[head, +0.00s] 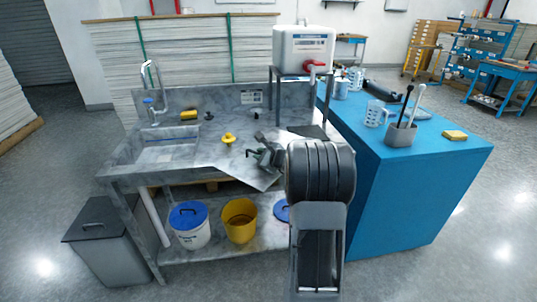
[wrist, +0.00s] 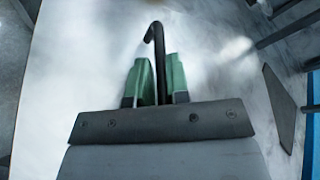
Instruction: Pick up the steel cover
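The steel cover (head: 240,163) is a thin pale grey plate at the front of the metal sink counter, with a corner projecting past the front edge. It fills much of the wrist view as a blurred pale surface (wrist: 85,60). A black hooked handle (wrist: 158,40) rises from it. My gripper (head: 257,154) is over the plate. In the wrist view its green fingers (wrist: 157,80) stand close on both sides of the handle and appear shut on it. The fingertips' contact is partly hidden. Whether the plate is clear of the counter cannot be told.
The sink basin (head: 168,146) is left of the plate, with a yellow object (head: 228,138) behind it. A white tank (head: 303,48) stands on a rack at the back right. A blue bench (head: 430,165) is on the right. Buckets (head: 240,222) stand below.

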